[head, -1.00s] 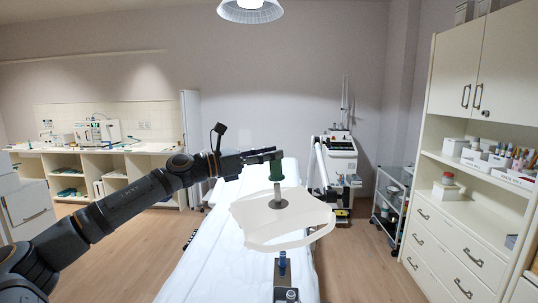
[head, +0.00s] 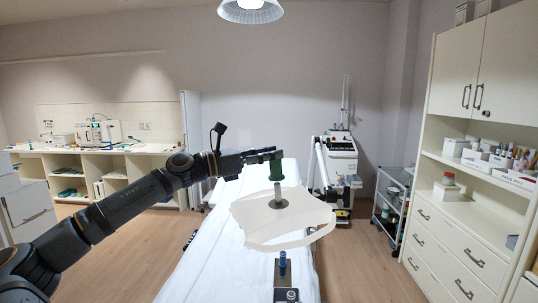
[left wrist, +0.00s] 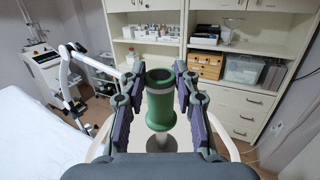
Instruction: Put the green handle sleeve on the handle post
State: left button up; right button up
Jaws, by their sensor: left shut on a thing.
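The green handle sleeve (head: 276,171) is an upright flanged tube. My left gripper (head: 268,155) is shut on its upper part in the head view. In the left wrist view the sleeve (left wrist: 160,108) sits between the two fingers, its dark open top facing up. My right gripper is not in view.
The couch (head: 208,250) with a white sheet lies below. A blue-tipped fitting (head: 282,264) stands in front of the disc. A white machine (head: 338,160) and a glass trolley (head: 392,205) are behind to the right. White cabinets (head: 450,232) line the right side.

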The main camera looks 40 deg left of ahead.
aim_at(270, 167)
pick_arm(q)
jog(key=shift+f+b, duration=0.4)
jog(key=shift+f, duration=0.1)
dwell(0.4)
jog(key=shift+w+d+f+b, duration=0.1)
jog(key=shift+w+f+b, duration=0.05)
jog(key=shift+f+b, duration=1)
dwell(1.2)
jog(key=shift+f, duration=0.2)
jog(key=o, duration=1.1)
jog(key=shift+c, duration=0.2)
